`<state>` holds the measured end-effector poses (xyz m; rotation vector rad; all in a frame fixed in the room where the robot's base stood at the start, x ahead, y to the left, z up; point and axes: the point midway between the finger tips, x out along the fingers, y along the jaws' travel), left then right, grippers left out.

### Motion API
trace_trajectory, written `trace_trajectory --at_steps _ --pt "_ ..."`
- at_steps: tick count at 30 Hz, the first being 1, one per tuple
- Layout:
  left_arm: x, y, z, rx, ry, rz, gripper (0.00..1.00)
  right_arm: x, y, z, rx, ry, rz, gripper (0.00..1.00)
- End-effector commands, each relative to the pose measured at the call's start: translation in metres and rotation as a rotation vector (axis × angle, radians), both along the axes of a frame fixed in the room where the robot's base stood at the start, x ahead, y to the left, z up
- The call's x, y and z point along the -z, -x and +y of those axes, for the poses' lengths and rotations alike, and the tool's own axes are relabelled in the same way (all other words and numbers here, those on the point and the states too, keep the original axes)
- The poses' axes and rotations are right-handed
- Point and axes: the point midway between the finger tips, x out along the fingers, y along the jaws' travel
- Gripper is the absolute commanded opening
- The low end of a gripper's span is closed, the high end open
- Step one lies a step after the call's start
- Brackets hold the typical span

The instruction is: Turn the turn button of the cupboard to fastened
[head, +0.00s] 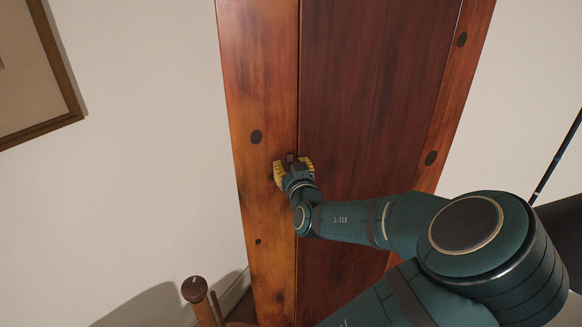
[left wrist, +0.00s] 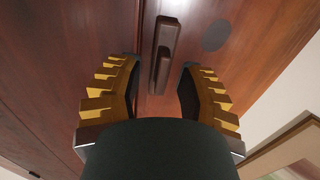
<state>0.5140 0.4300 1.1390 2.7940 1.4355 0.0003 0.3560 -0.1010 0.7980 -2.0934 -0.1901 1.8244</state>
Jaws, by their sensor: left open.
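The cupboard (head: 370,90) is tall reddish wood, with a dark door panel beside a lighter frame post. The turn button (left wrist: 166,45) is a small dark wooden bar beside the seam between door and post, lying roughly along that seam in the left wrist view. In the head view it is mostly hidden behind my left gripper (head: 291,168). My left gripper, with yellow ribbed fingers, is open at the seam. In the left wrist view its fingers (left wrist: 160,85) stand on either side of the button's near end, with gaps visible on both sides. My right gripper is not in view.
A picture frame (head: 62,65) hangs on the pale wall at the left. A wooden post with a round knob (head: 195,290) stands at the bottom left, near the cupboard's foot. Dark round spots (head: 256,136) mark the cupboard's frame.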

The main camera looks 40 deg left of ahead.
Motion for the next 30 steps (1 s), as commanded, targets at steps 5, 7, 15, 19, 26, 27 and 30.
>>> trace_trajectory --at_steps 5,7,15,19,26,27,30 --pt "0.0000 0.0001 0.0000 0.000 0.000 0.000 0.36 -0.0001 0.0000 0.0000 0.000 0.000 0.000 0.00" --pt "0.0000 0.0002 -0.0001 0.000 0.000 0.000 0.12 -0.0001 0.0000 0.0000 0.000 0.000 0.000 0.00" --pt "-0.0003 0.0002 0.0000 0.000 -0.001 -0.001 0.00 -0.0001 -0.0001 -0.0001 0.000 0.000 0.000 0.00" --pt "-0.0006 0.0002 0.0001 -0.001 -0.001 -0.001 0.00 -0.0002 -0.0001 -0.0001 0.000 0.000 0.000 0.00" --pt "-0.0019 -0.0003 0.0002 -0.001 -0.021 0.024 0.00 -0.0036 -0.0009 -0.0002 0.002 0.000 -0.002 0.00" --pt "-0.0022 -0.0004 0.0002 -0.001 -0.029 0.036 0.00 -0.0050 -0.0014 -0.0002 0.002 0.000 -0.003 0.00" --pt "-0.0029 -0.0009 0.0000 -0.001 -0.059 0.076 0.00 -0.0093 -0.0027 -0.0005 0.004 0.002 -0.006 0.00"
